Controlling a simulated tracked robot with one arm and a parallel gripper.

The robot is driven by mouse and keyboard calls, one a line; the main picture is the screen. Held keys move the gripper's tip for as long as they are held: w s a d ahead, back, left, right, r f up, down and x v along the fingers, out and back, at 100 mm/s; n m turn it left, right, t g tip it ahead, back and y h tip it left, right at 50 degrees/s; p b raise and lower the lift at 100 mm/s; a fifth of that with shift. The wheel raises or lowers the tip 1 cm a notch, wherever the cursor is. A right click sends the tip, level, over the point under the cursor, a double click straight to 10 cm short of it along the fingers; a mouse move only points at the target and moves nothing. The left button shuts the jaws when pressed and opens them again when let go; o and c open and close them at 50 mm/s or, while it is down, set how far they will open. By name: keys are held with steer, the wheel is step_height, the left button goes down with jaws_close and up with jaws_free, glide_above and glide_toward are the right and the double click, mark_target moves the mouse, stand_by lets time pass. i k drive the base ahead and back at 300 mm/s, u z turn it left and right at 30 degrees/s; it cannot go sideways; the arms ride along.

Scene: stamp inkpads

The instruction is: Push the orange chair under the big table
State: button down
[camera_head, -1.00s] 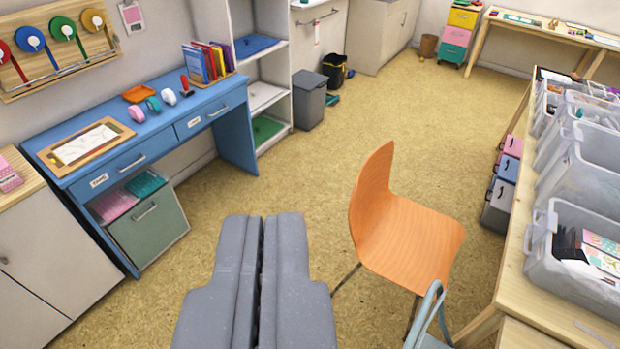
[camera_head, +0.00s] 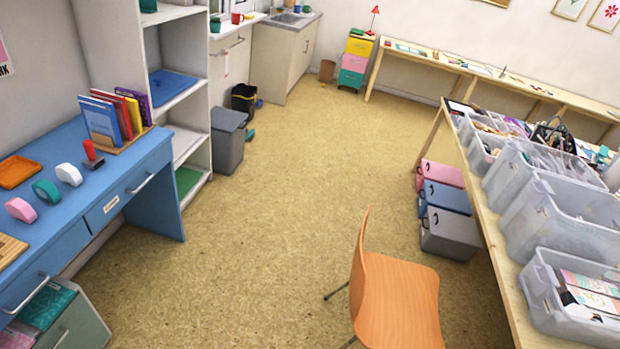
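The orange chair (camera_head: 396,305) stands upright at the bottom centre-right, cut off by the lower edge. Its backrest is on the left, and its seat extends right towards the big wooden table (camera_head: 497,262). The seat's right edge is close to the table's near long side in the picture; floor shows between them. I cannot tell how far the seat is from the table. The big table runs along the right and carries several clear plastic bins (camera_head: 577,297). My gripper is out of view.
Pink, blue and grey boxes (camera_head: 450,235) stand on the floor under the big table, beyond the chair. A blue desk (camera_head: 150,188) and a grey bin (camera_head: 228,140) line the left. The floor (camera_head: 270,230) in the middle is clear.

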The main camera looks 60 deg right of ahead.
mark_target(393, 301)
steer(key=z, duration=0.35)
steer(key=i, duration=1.3)
steer(key=z, duration=1)
steer(key=i, duration=0.45)
steer(key=z, duration=0.25)
steer(key=k, duration=0.9)
steer(key=z, duration=0.2)
steer(key=i, duration=0.9)
steer(key=u, duration=0.15)
